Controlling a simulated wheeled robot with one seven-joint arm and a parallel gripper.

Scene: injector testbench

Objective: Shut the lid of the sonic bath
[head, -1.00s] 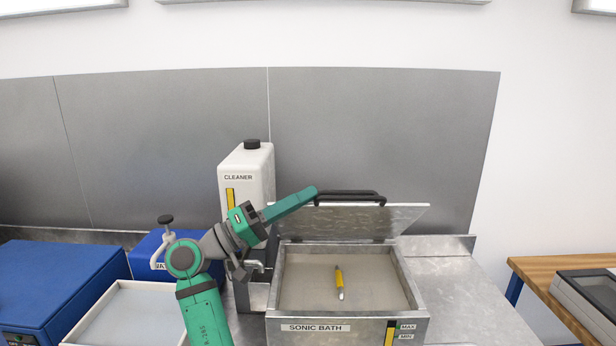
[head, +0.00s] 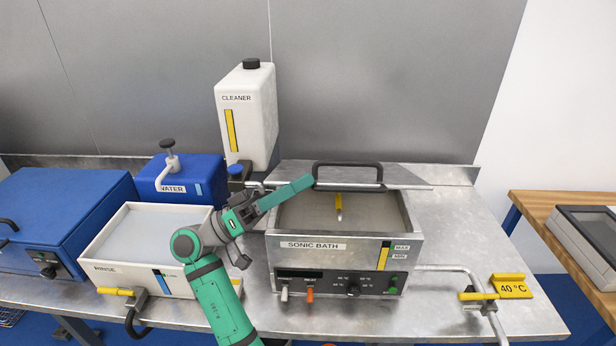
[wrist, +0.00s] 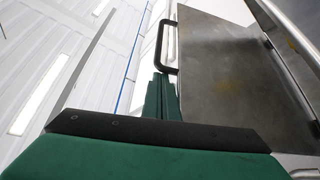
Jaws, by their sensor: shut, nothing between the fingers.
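The sonic bath (head: 315,244) is a steel box with its inside in view, so it stands partly open. Its lid (head: 410,187) is hinged at the back and appears nearly edge-on, raised above the rear of the basin, with a black bar handle (head: 348,165) on top. A yellow-and-silver injector (head: 339,205) is inside the basin. My green gripper (head: 308,182) is shut and empty, its tip at the left end of the handle. In the wrist view my fingers (wrist: 162,98) are close to the handle (wrist: 160,45) and the lid face (wrist: 215,80); contact is unclear.
A white cleaner canister (head: 250,120) stands behind the bath at left. A blue water container (head: 180,180) and a white rinse tray (head: 110,268) are to the left.

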